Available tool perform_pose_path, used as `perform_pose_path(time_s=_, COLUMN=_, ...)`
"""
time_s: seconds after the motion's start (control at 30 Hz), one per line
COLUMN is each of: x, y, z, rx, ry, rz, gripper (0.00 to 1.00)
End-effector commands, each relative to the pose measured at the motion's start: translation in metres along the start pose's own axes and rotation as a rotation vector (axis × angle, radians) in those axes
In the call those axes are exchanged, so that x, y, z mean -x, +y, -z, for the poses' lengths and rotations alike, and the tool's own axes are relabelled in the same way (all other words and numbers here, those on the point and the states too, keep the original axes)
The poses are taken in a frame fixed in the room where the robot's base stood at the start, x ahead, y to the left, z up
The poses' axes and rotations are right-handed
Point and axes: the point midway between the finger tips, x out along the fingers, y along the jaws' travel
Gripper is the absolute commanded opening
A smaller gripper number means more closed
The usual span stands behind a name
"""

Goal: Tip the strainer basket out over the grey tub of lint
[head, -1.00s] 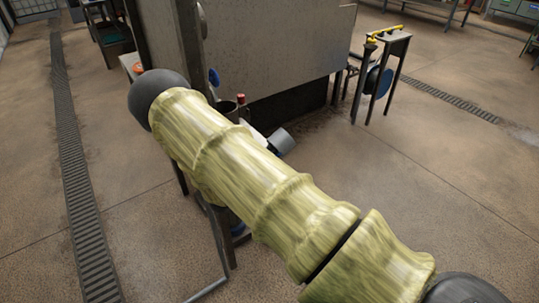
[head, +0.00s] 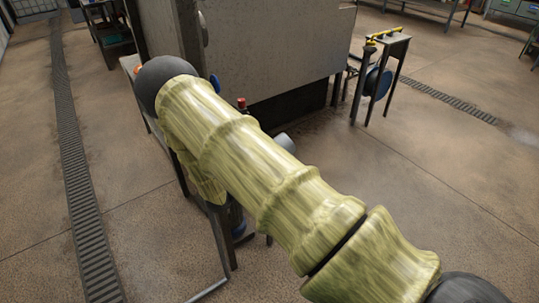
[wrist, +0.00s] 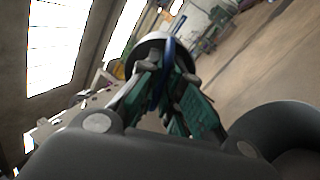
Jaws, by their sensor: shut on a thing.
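In the wrist view, my gripper (wrist: 168,88) has teal-padded fingers shut on a round, pale grey-rimmed thing with a blue band, which looks like the strainer basket (wrist: 150,43). Its inside and contents cannot be seen. In the head view my green-yellow arm hides the gripper and most of what is beyond it. A piece of grey cylinder (head: 285,142) shows past the arm's right edge; I cannot tell what it belongs to. I cannot make out the grey tub of lint in either view.
A large grey metal cabinet (head: 265,50) stands beyond the arm, with a small red-topped part (head: 241,103) in front of it. A dark stand with a yellow bar (head: 385,40) is at the right. A drain grate (head: 78,190) runs along the left.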

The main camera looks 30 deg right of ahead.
Motion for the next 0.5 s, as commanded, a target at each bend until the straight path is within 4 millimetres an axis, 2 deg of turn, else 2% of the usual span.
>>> perform_pose_path(time_s=0.03, x=-0.004, y=0.007, z=-0.003, rx=0.000, ry=0.006, rz=0.031, gripper=0.00)
perform_pose_path(time_s=0.5, x=-0.008, y=0.018, z=-0.006, rx=-0.001, ry=0.087, rz=0.315, gripper=0.00)
